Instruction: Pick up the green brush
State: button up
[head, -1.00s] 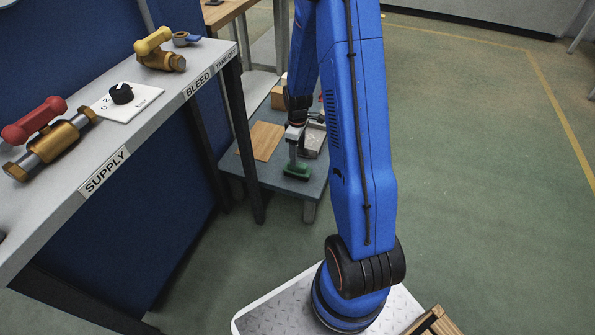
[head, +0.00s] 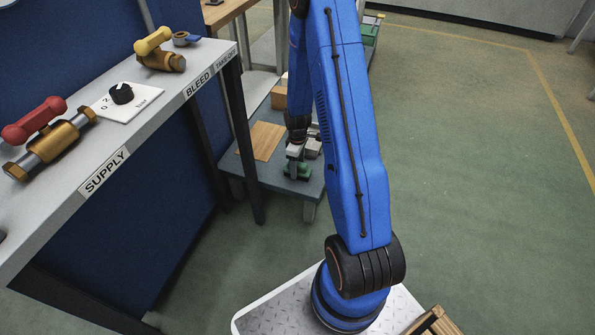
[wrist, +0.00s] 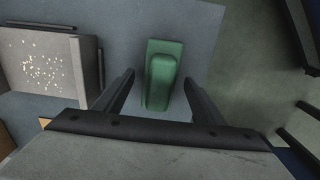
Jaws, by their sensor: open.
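The green brush (wrist: 161,76) lies on the low grey-blue table, its long side running away from my gripper in the wrist view. In the head view the brush (head: 290,174) shows only in part, below my gripper. My gripper (wrist: 160,85) is open, with one finger on each side of the brush and a gap on both sides. It also shows in the head view (head: 294,165), pointing down at the brush. I cannot tell how far above the table the fingertips are.
A grey tray with pale specks (wrist: 62,62) stands left of the brush in the wrist view. A wooden board (head: 261,141) lies on the low table (head: 250,170). A bench (head: 150,112) with valves stands at the left. Open floor lies to the right.

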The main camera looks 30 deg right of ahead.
jog(key=shift+c, duration=0.6)
jog(key=c, duration=1.1)
notch_tip(320, 180, up, 10)
jog(key=shift+f, duration=0.1)
